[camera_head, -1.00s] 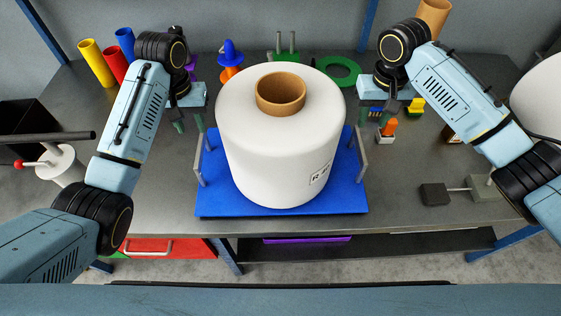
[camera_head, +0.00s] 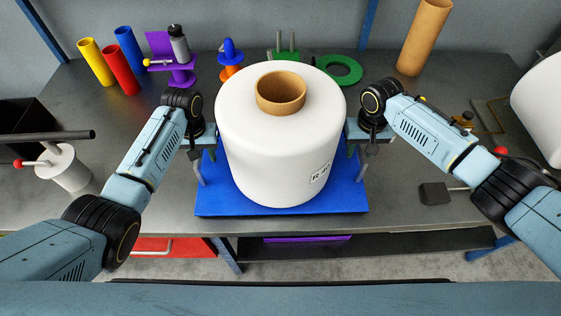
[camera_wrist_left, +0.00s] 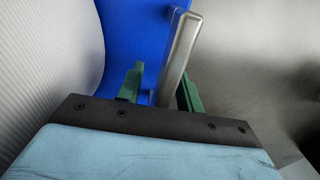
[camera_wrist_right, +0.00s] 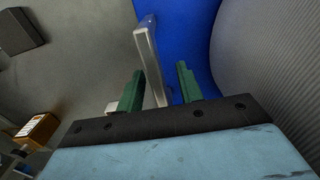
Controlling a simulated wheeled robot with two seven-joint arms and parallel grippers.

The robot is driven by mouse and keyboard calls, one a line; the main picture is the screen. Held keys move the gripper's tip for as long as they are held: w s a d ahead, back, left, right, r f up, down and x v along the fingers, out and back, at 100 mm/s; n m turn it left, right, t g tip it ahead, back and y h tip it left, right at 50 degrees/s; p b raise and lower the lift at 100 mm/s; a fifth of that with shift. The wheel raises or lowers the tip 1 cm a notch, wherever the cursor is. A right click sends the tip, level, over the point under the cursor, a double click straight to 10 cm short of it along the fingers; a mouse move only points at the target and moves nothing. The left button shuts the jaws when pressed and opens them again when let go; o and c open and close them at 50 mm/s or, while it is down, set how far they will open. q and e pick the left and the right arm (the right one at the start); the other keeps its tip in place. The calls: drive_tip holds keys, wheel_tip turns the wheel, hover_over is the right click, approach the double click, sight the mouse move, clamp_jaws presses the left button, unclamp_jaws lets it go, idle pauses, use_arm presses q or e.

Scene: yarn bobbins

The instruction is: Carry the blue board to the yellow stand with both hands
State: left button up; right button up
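The blue board (camera_head: 215,205) lies flat on the grey table with a large white bobbin (camera_head: 270,150) upright on it. A metal handle stands at each side of the board. My left gripper (camera_head: 198,152) is open at the left handle (camera_wrist_left: 178,55); in the left wrist view its green fingers (camera_wrist_left: 161,90) stand on either side of the bar. My right gripper (camera_head: 357,148) is open at the right handle (camera_wrist_right: 148,55); in the right wrist view the bar lies between its green fingers (camera_wrist_right: 159,88). I cannot tell whether any finger touches. I see no yellow stand.
Yellow, red (camera_head: 121,70) and blue tubes, a purple holder (camera_head: 172,70) and a green ring (camera_head: 338,70) stand along the back. A brown tube (camera_head: 424,38) is at the back right. A dark block (camera_head: 433,193) lies right of the board.

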use_arm(q)
clamp_jaws()
use_arm(e)
clamp_jaws()
idle(1.1)
